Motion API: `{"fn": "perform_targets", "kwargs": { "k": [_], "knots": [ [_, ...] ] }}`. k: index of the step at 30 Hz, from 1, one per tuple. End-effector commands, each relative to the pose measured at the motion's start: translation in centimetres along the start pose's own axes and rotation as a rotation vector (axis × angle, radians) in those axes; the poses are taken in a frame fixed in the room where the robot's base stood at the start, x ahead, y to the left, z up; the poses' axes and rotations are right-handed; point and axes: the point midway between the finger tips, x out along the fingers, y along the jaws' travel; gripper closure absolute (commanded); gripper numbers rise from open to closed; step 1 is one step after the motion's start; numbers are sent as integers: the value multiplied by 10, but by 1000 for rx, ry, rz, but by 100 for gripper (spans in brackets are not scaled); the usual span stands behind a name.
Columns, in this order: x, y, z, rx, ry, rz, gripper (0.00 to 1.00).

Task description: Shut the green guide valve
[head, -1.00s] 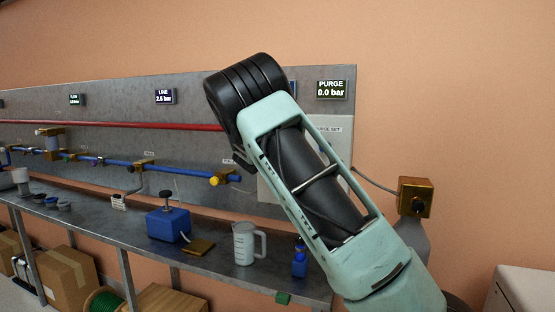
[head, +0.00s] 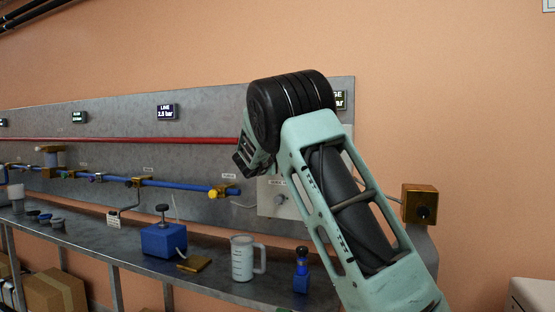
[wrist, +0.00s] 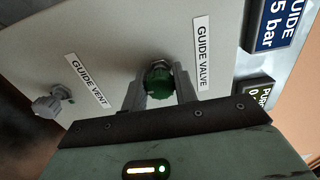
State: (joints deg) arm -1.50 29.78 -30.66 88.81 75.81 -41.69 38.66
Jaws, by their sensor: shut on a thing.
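The green guide valve (wrist: 158,80) is a small round green knob on a light grey panel, beside the label "GUIDE VALVE", in the wrist view. My gripper (wrist: 160,92) has a finger on each side of it and is shut on it. The knob's far side and stem are partly hidden. A grey guide vent knob (wrist: 50,102) stands to the left, beside its own label, apart from my fingers. In the head view my arm covers the right part of the wall board, and the green valve does not show.
A blue guide display (wrist: 278,20) and a dark purge display (wrist: 258,95) lie close right of the valve. In the head view a bench (head: 110,246) carries a blue box (head: 163,240), a jug (head: 243,259) and a blue bottle (head: 301,272). A brass box (head: 419,204) is right of my arm.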

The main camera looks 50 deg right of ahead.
Motion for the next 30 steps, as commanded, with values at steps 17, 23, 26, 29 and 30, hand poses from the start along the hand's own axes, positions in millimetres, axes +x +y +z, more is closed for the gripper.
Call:
{"fn": "perform_targets", "kwargs": {
  "k": [17,23,26,29,30],
  "knots": [
    [0,1,0,5,0,1,50],
    [-1,0,0,4,0,1,50],
    [-8,1,1,5,-2,2,50],
    [-23,1,1,6,-3,2,50],
    [-31,1,1,6,-4,3,50]
  ]
}}
